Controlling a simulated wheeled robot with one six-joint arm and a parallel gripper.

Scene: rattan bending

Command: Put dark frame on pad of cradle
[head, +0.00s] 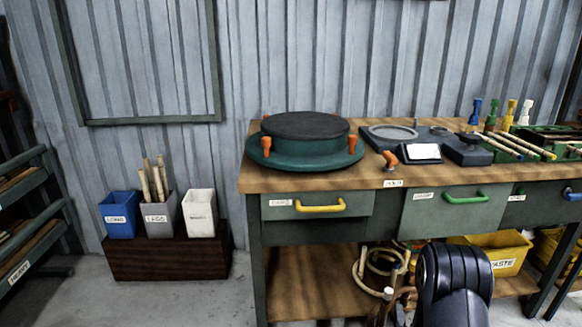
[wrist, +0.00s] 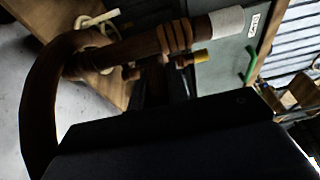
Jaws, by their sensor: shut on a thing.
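The dark frame (wrist: 38,110) is a bent dark-brown rattan piece with wrapped bands and a pale end, filling the upper left of the wrist view. My gripper (wrist: 165,72) is shut on its straight bar. In the head view, brown parts of the frame (head: 384,306) show low beside my dark arm, in front of the bench. A green round stand with a dark round pad (head: 305,125) and orange clamps is on the bench. A dark fixture with a grey ring (head: 393,132) is to its right. I cannot tell which is the cradle.
The wooden bench (head: 290,184) has drawers with yellow, green and blue handles. Pale rings (head: 375,268) and yellow bins (head: 505,251) are below. Labelled bins (head: 119,214) stand on a brown box at left.

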